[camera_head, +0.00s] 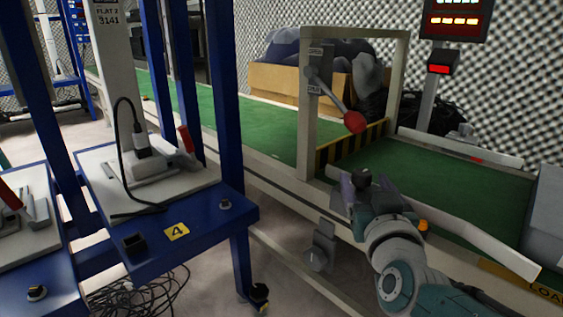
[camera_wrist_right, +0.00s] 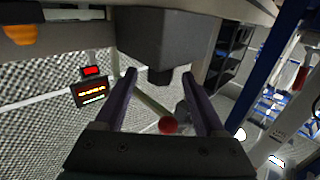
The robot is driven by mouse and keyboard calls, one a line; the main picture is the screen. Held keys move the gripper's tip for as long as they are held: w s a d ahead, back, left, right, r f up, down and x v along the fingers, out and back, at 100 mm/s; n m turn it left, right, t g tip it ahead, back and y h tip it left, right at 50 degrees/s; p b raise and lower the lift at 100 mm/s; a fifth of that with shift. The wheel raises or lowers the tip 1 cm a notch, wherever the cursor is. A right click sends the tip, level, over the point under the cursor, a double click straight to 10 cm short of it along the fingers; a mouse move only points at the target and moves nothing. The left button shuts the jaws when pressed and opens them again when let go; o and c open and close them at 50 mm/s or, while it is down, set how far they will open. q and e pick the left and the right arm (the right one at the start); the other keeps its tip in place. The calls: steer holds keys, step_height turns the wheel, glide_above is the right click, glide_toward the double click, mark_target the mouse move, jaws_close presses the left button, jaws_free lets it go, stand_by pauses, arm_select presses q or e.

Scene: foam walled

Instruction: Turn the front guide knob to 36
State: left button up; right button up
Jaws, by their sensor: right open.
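A small black knob (camera_head: 362,176) shows at the near edge of the green conveyor, by the near white guide rail (camera_head: 470,234); I take it for the front guide knob. In the right wrist view the black knob (camera_wrist_right: 160,76) juts from a dark grey block (camera_wrist_right: 166,38). My right gripper (camera_head: 352,190) is at the knob, with its purple fingers apart. In the wrist view the open fingers (camera_wrist_right: 159,74) lie on either side of the knob, with gaps; whether they reach its depth is unclear. No scale or number on it is readable. My left gripper is out of view.
A red-ball lever (camera_head: 355,122) hangs from the pale frame (camera_head: 306,130) behind my gripper. An orange button (camera_head: 423,225) is close beside my right wrist. A grey bracket (camera_head: 319,250) sits below the conveyor edge. A blue workstation (camera_head: 215,215) stands left.

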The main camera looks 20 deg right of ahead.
steer(key=p+v, duration=0.2)
steer(key=v, duration=0.5)
steer(key=shift+p, duration=0.35)
steer(key=shift+s+a, duration=0.1)
